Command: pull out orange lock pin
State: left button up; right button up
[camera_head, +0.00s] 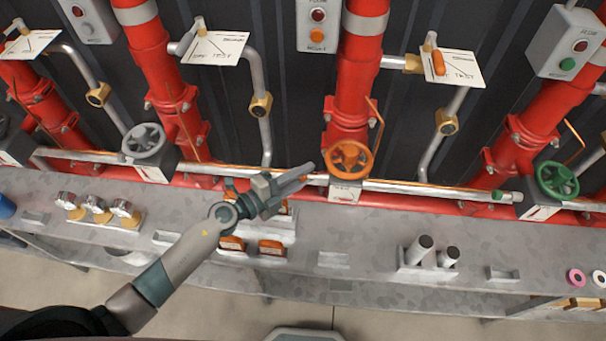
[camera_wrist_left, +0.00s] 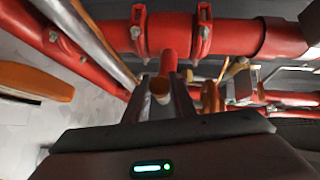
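A small orange capsule-shaped piece (camera_head: 438,62), which may be the orange lock pin, lies against a white TEST tag (camera_head: 455,68) at the upper right in the head view. My left gripper (camera_head: 308,172) is well below and left of it, just left of the orange handwheel (camera_head: 347,160). In the left wrist view my left gripper (camera_wrist_left: 162,88) has its two fingers apart. A short rod-like end (camera_wrist_left: 160,88) shows between them; I cannot tell whether they touch it. My right gripper is not in view.
A horizontal silver pipe (camera_head: 420,188) runs along the wall behind the grey bench (camera_head: 370,235). Red vertical pipes (camera_head: 360,70) stand behind it. A green handwheel (camera_head: 557,180) is at right, a grey one (camera_head: 145,142) at left. Gauges (camera_head: 97,208) and two grey cylinders (camera_head: 420,247) stand on the bench.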

pick_arm(q)
grip_shut()
jog(key=a, duration=0.3)
jog(key=shift+a, duration=0.2)
jog(key=o, duration=0.9)
grip_release()
jog(key=shift+a, duration=0.1)
jog(key=b+v, duration=0.5)
jog(key=v, duration=1.2)
jog(key=shift+s+a+b, duration=0.15)
jog(key=shift+s+b, duration=0.05)
jog(key=shift+b, duration=0.15)
